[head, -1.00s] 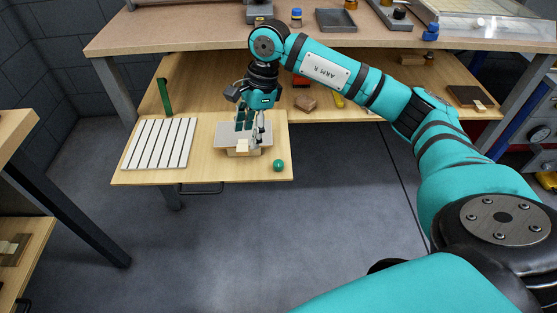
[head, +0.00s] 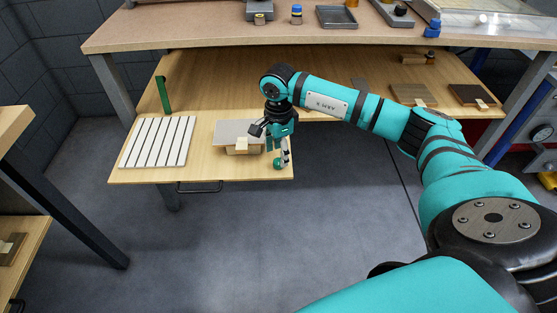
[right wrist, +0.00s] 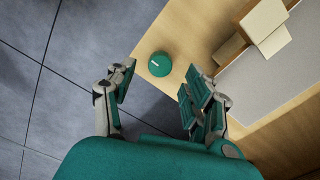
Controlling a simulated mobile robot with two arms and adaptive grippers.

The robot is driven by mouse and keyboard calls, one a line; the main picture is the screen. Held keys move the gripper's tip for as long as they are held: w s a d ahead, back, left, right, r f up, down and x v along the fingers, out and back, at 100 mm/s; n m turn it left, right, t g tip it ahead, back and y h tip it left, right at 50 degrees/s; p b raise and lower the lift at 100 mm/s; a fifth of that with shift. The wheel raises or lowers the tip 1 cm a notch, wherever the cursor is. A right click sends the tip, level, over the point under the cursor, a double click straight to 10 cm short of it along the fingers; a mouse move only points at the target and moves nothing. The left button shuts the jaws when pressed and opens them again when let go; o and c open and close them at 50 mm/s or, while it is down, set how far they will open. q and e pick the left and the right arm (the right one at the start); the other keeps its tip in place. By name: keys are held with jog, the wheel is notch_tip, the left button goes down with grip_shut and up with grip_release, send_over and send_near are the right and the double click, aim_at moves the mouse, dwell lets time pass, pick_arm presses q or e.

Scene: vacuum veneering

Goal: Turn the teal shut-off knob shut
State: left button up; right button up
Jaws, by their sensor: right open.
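The teal knob (head: 277,163) sits near the front right corner of the low wooden board in the head view. The right wrist view shows it whole (right wrist: 160,64), round, with a pale line mark on top. My right gripper (head: 281,152) hangs over the knob and partly covers it in the head view. In the right wrist view my right gripper (right wrist: 162,82) is open, with one finger on each side of the knob's place in the picture. I see no contact with the knob. My left gripper is not in view.
A grey plate (head: 230,128) with a pale wooden block (head: 242,146) lies just left of the gripper. The higher bench (head: 210,28) is behind. Open floor lies in front.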

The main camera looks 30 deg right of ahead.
aim_at(279, 161)
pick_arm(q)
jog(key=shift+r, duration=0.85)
pick_arm(e)
jog(key=shift+f, duration=1.65)
grip_shut()
